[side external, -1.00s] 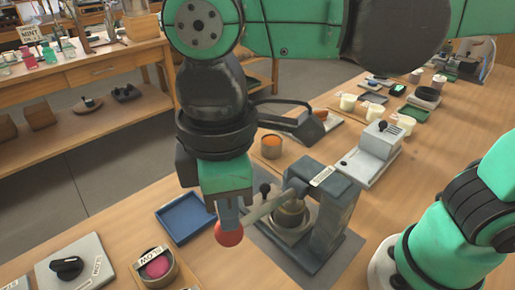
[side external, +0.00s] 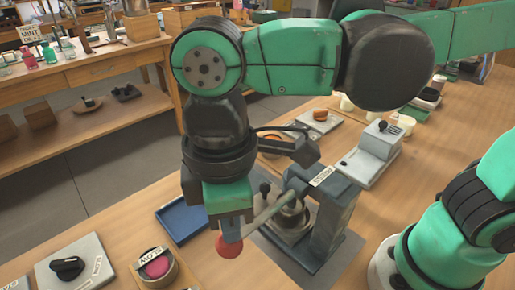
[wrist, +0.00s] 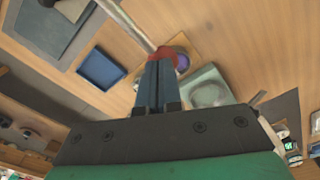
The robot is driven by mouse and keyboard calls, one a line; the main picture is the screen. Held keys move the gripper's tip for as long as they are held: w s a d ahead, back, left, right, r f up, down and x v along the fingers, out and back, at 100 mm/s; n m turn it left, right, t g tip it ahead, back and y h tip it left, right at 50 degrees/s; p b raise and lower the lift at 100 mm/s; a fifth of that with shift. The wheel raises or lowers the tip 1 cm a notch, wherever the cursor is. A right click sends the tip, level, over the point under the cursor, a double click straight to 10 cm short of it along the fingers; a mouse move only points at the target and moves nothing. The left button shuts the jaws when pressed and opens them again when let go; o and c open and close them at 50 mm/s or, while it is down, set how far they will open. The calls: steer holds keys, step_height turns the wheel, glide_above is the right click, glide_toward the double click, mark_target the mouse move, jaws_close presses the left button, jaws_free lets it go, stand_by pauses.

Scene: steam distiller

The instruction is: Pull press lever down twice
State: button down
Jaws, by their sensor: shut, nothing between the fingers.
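The grey press (side external: 335,225) stands on the wooden table, with a label on its top. Its light metal lever (side external: 268,212) slopes down toward the front left and ends in a red ball knob (side external: 229,248). My gripper (side external: 231,238) points down with its fingers together, its tips at the top of the knob and apparently touching it. In the wrist view the shut fingers (wrist: 157,85) reach the red knob (wrist: 166,54), partly covering it. The lever (wrist: 132,24) runs up left from there. Nothing is held between the fingers.
A blue tray (side external: 184,218) lies left of the press. A grey device (side external: 372,152) stands behind the press.

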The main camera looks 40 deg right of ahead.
steer(key=shift+r, duration=3.7)
steer(key=shift+r, duration=0.1)
step_height(320, 180, up, 4)
steer(key=shift+f, duration=3.1)
